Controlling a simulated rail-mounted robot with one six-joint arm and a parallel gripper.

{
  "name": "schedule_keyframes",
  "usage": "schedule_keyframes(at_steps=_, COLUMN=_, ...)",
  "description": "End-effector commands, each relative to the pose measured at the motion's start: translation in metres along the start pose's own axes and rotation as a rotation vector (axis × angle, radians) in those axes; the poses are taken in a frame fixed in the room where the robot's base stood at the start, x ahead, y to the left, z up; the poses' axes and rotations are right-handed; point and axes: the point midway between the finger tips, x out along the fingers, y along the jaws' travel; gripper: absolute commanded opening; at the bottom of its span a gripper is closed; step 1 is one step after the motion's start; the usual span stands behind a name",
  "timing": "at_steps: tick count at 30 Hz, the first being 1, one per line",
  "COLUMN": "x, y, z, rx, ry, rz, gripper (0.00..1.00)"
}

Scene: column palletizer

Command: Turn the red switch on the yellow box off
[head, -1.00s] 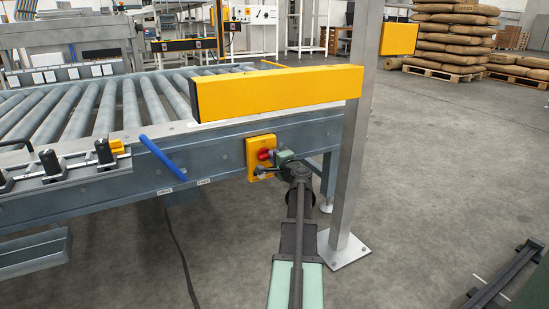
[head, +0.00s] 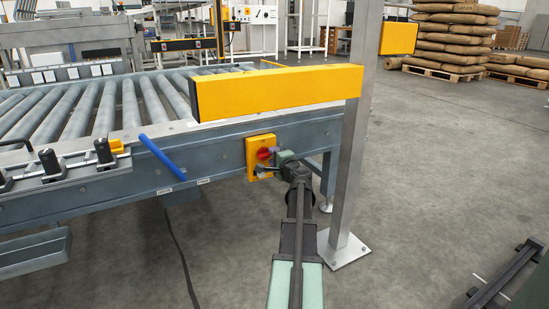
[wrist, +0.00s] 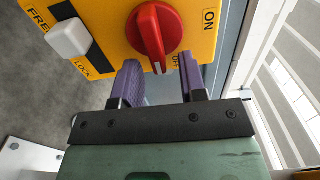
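The yellow box (head: 261,142) is mounted on the side of the conveyor frame, with the red switch (head: 263,154) on its face. In the wrist view the red switch (wrist: 152,36) has its handle running nearly up and down the picture. An ON label is at its upper right; another label, partly hidden by my right finger, is at its lower right. My gripper (wrist: 158,66) is open, one purple finger on each side of the handle's lower end, with visible gaps. In the head view my gripper (head: 276,160) is just right of the switch.
A white slider (wrist: 70,38) by FREE and LOCK labels is on the box. A metal post (head: 349,160) with a yellow beam (head: 275,93) stands close right of my arm. A blue handle (head: 163,157) sticks out at left. Open floor (head: 440,180) lies to the right.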

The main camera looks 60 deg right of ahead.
Motion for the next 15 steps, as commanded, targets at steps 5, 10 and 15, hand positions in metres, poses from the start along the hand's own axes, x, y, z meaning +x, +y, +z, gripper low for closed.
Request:
schedule_keyframes(at_steps=5, x=-0.009, y=0.000, z=0.000, rx=0.000, ry=0.001, rz=0.000, gripper=0.39)
schedule_keyframes(at_steps=10, x=-0.048, y=0.000, z=0.002, rx=0.000, ry=0.002, rz=0.000, gripper=0.39)
schedule_keyframes(at_steps=15, x=-0.089, y=0.000, z=0.002, rx=0.000, ry=0.003, rz=0.000, gripper=0.39)
